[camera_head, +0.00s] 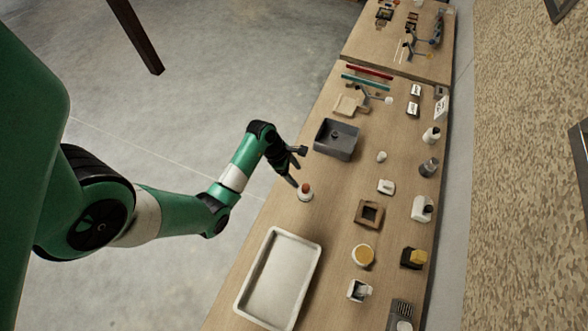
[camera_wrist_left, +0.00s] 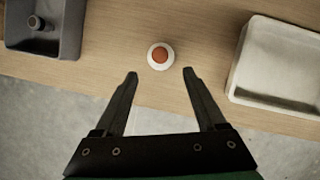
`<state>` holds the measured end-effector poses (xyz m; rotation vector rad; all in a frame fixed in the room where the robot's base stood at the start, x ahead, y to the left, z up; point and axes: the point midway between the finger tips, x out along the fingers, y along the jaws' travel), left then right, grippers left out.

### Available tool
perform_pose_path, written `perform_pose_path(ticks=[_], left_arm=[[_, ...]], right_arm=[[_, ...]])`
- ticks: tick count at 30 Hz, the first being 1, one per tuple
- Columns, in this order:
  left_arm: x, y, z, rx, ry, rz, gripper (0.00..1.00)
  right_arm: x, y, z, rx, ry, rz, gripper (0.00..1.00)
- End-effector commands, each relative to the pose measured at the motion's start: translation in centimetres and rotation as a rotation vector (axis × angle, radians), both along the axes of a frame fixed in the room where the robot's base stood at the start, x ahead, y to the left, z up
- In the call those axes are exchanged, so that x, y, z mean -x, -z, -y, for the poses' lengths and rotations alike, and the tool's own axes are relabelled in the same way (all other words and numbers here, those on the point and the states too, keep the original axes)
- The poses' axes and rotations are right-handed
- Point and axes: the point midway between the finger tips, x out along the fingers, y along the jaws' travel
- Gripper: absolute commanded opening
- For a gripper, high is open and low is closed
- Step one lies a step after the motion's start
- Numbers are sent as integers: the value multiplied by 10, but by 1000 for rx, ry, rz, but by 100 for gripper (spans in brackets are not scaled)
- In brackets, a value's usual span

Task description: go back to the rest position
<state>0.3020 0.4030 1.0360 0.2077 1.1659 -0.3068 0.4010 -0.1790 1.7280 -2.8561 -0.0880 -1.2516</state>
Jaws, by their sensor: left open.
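My left gripper (camera_head: 296,167) is open and empty near the table's edge. In the left wrist view my left gripper (camera_wrist_left: 160,82) shows two spread fingers with nothing between them. A small round white thing with an orange-brown top (camera_head: 305,191) stands on the table just beyond the fingertips; it also shows in the left wrist view (camera_wrist_left: 160,56). The fingers look apart from it. My right gripper does not show in either view.
A long wooden table (camera_head: 335,205) carries a pale tray (camera_head: 245,300), a dark grey bin (camera_head: 318,150), a square wooden frame (camera_head: 358,221) and several small items. The grey bin holds a small dark object (camera_wrist_left: 37,23). Open floor (camera_head: 200,60) lies left of the table.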

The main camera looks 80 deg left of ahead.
Motion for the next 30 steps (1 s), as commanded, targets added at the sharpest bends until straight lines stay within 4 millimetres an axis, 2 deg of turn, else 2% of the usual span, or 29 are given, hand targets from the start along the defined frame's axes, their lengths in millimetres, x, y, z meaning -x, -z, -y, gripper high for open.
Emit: perform_pose_path(ticks=[3, 20, 23, 26, 29, 30], left_arm=[[3, -7, -1, 0, -1, 0, 73], [3, -7, -1, 0, 0, 0, 73], [-1, -12, 5, -1, 20, 0, 73], [-27, -37, 18, -25, 95, 26, 73], [-73, -85, 37, -79, 207, 104, 73], [-93, -108, 51, -84, 258, 158, 73]], right_arm=[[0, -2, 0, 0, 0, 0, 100], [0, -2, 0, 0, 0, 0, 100], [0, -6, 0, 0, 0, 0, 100], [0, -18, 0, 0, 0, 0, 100], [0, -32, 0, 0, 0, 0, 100], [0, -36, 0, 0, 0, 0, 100]])
